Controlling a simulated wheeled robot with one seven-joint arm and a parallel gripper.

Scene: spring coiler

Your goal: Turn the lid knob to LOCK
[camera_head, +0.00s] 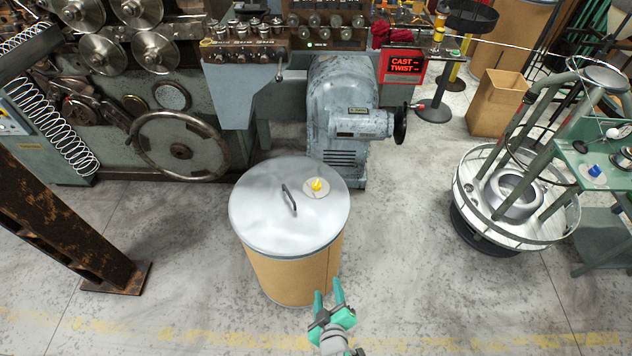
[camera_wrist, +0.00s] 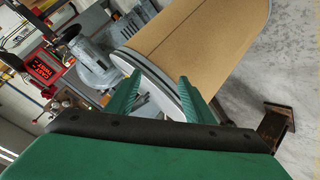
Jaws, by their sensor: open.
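A yellow lid knob (camera_head: 317,185) sits on a round pale plate on the grey metal lid (camera_head: 265,225) of a tan drum (camera_head: 292,273). The knob is right of the dark lid handle (camera_head: 288,200). Any lettering by the knob is too small to read. My gripper (camera_head: 329,295) has green fingers, open and empty, in front of the drum's lower right side in the head view, apart from the knob. In the wrist view the open fingers (camera_wrist: 155,98) point toward the tilted-looking drum (camera_wrist: 205,35) and its lid rim (camera_wrist: 150,85); the knob is not visible there.
A grey-green machine with a large handwheel (camera_head: 178,147) and a grey motor housing (camera_head: 345,115) stand close behind the drum. A rusty steel post (camera_head: 70,220) is at left. A round wire-railed stand (camera_head: 470,195) and a green table (camera_head: 600,165) are at right. Floor in front is clear.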

